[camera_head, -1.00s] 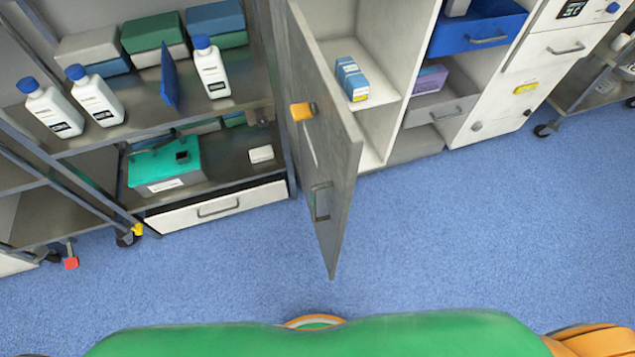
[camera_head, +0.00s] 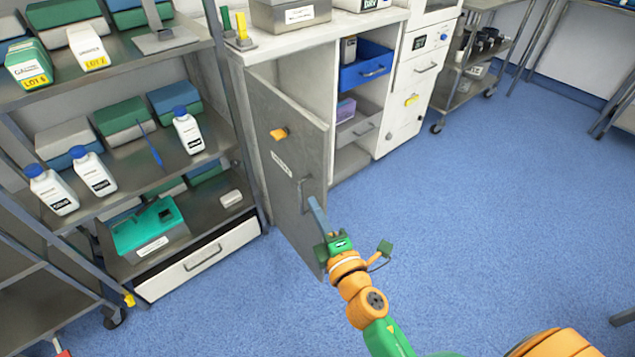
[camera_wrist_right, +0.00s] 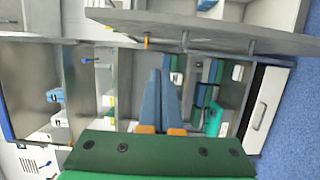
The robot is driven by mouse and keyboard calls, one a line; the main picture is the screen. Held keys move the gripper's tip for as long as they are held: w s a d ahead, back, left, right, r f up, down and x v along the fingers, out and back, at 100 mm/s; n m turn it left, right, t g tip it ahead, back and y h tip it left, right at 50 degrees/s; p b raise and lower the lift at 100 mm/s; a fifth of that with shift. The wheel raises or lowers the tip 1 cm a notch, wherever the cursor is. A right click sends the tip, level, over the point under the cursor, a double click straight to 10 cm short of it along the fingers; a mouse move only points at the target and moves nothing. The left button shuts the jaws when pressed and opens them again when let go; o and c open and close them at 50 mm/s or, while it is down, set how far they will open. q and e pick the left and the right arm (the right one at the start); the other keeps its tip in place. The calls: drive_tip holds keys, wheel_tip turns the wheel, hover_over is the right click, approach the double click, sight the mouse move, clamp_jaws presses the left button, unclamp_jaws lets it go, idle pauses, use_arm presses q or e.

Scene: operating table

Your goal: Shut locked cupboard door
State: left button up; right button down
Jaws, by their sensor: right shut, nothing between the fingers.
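The grey cupboard door (camera_head: 285,150) stands open in the head view, hinged at its left edge and swung out toward me. It carries an orange lock knob (camera_head: 279,134), a pale label and a grey bar handle (camera_head: 303,195). My right gripper (camera_head: 313,205) is shut and empty, its blue fingers in front of the door's free edge, near the handle. Whether they touch is unclear. In the right wrist view the shut fingers (camera_wrist_right: 162,95) point toward shelving, with the door (camera_wrist_right: 200,30) edge-on along the top. My left gripper is not in view.
A metal shelf rack (camera_head: 120,150) with bottles and boxes stands close on the left. Blue floor (camera_head: 480,200) is clear to the right.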

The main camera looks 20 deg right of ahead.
sight(319, 180)
drive_tip(key=w+d, duration=0.1)
drive_tip(key=w, duration=0.1)
drive_tip(key=w+d, duration=0.1)
drive_tip(key=w, duration=0.2)
drive_tip(key=w+d, duration=0.1)
drive_tip(key=w, duration=0.1)
drive_tip(key=shift+w+d, duration=0.2)
drive_tip(key=shift+w, duration=0.1)
